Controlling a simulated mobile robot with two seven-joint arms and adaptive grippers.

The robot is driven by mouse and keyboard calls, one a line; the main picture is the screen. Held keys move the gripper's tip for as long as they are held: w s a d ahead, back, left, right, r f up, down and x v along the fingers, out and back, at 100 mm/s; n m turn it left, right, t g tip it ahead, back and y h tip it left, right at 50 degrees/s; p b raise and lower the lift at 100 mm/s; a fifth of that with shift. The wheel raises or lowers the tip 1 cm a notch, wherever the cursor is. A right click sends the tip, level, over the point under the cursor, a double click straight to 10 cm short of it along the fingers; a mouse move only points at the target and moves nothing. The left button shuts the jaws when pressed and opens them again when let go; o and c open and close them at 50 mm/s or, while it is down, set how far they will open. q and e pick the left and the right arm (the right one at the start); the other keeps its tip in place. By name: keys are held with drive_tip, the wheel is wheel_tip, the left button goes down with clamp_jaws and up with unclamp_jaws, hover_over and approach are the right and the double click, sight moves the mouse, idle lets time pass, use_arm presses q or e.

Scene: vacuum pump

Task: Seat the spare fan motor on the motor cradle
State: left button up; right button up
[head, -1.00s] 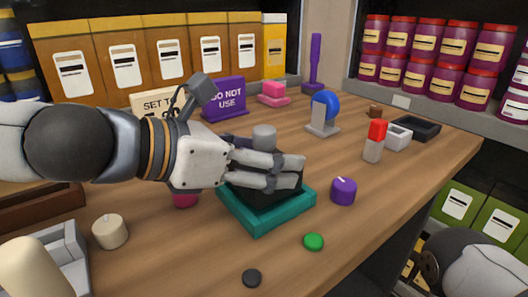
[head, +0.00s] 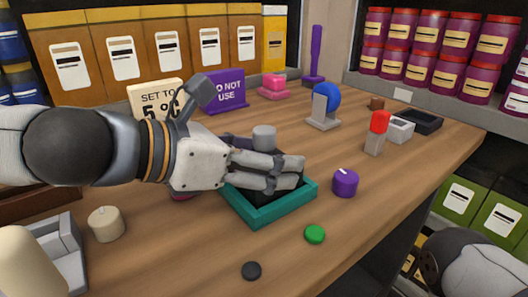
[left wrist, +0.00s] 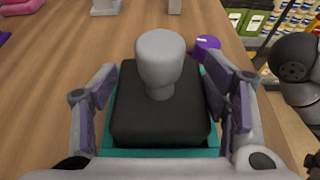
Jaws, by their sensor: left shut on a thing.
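The fan motor is a black block with a grey cylinder (head: 264,137) on top; it also shows in the left wrist view (left wrist: 160,105). My left gripper (head: 280,172) is shut on the block, one finger along each side; its fingers flank the block in the left wrist view (left wrist: 160,112). The motor is upright over the teal, raised-rim cradle (head: 262,223), its lower part within the rim's outline. The fingers hide much of the near side, so I cannot tell whether it rests on the cradle floor. My right gripper is out of view.
A purple knob (head: 345,183) stands just right of the cradle, and a green button (head: 315,234) and a black disc (head: 251,271) lie in front. A cream knob (head: 106,224) is at left. The table's right edge is near.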

sight(272, 127)
use_arm(q)
drive_tip(key=shift+f, duration=0.1)
idle(0.7)
drive_tip(key=o, duration=1.9)
drive_tip(key=shift+f, duration=0.15)
drive_tip(key=shift+r+p, duration=1.15)
drive_tip(key=shift+r, duration=0.4)
drive_tip(key=shift+r+p, duration=0.85)
drive_tip(key=shift+r, duration=0.2)
drive_tip(key=shift+r+p, duration=1.55)
drive_tip(key=shift+r, duration=0.55)
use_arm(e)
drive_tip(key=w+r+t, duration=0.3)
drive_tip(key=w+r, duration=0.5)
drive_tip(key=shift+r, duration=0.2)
